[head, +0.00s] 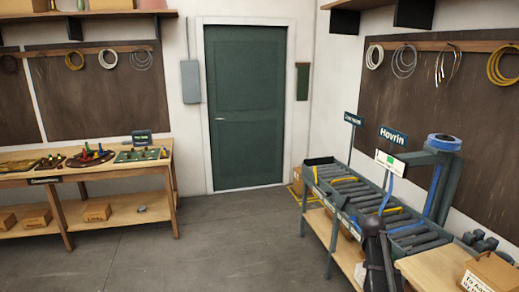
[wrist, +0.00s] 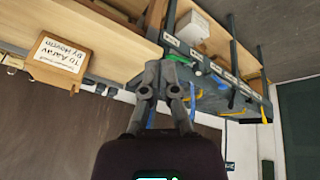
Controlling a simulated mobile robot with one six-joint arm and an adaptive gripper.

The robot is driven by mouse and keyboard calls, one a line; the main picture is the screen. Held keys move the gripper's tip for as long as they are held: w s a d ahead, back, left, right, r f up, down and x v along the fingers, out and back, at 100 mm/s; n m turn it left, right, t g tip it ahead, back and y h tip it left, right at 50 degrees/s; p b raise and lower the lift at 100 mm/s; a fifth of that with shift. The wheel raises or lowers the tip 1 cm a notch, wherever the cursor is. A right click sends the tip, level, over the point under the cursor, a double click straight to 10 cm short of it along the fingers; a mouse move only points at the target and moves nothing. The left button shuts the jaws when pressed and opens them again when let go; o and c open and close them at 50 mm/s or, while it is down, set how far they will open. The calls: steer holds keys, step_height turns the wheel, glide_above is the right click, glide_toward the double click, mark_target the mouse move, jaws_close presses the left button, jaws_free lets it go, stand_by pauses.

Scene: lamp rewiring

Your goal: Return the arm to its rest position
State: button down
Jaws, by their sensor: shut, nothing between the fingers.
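My gripper (wrist: 163,75) shows in the wrist view with its two grey fingers together and nothing between them. The wrist view is turned over, with the bench at the top. My dark arm (head: 376,250) stands at the lower right of the head view, in front of the grey-blue bin rack (head: 317,177). It hides part of the rack. The fingers appear free in the air; I cannot tell their exact distance from the rack.
A box labelled "To Aarav" (head: 490,272) sits on the wooden bench (head: 428,268) at right; it also shows in the wrist view (wrist: 62,62). A blue spool (head: 444,142) tops a post. A worktable (head: 100,172) stands left. The floor (head: 225,240) between is clear.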

steer(key=s+a+f+n+y+b, duration=0.1)
steer(key=s+a+n, duration=0.1)
steer(key=s+a, duration=0.4)
steer(key=s+a+f+n+g+y+b, duration=0.1)
steer(key=s+a+f+n, duration=0.1)
steer(key=s+a, duration=0.5)
steer(key=s+a+f+n+g+y+b, duration=0.1)
steer(key=s+a, duration=0.5)
steer(key=a, duration=1)
steer(key=f+n+y, duration=0.1)
steer(key=n, duration=0.1)
steer(key=shift+s+a+f+n, duration=0.2)
steer(key=shift+s+n, duration=0.1)
steer(key=shift+n, duration=0.1)
steer(key=shift+d, duration=0.2)
